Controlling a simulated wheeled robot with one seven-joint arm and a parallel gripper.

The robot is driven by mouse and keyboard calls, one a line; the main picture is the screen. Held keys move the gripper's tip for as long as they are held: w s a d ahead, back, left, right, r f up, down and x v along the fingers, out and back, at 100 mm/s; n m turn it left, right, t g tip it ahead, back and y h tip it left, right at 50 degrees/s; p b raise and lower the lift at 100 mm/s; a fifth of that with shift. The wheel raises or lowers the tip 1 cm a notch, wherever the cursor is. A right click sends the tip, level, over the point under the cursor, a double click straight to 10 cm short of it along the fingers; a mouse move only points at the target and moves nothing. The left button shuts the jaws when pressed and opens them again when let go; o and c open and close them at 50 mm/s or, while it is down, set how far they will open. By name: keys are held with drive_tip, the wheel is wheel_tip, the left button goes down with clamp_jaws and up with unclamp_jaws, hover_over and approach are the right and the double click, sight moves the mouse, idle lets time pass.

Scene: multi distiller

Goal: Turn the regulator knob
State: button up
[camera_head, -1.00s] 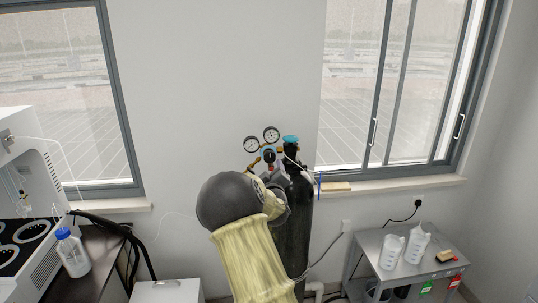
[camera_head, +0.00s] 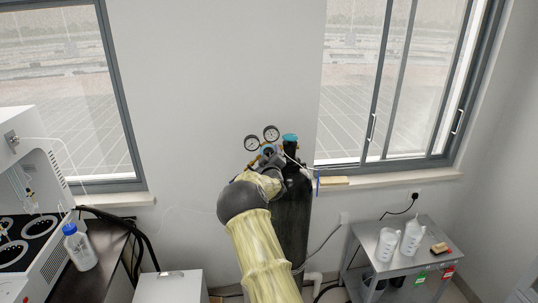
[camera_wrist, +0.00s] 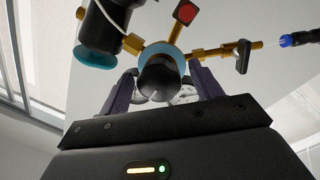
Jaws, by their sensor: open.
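The regulator (camera_head: 266,149) with its two round gauges is mounted beside the neck of a dark gas cylinder (camera_head: 291,215). In the wrist view the black regulator knob (camera_wrist: 160,77), with a light-blue ring behind it, faces the camera. My gripper (camera_wrist: 166,73) is open, with one dark finger on each side of the knob. I see a gap on both sides and no clear contact. In the head view my gripper (camera_head: 269,161) is at the regulator and hides most of the knob.
Brass fittings (camera_wrist: 208,53) and the cylinder's teal-collared valve (camera_wrist: 95,55) are close to my fingers. A thin hose runs off the regulator.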

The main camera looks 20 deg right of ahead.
drive_tip(key=c, duration=1)
drive_tip(key=shift+o, duration=0.2)
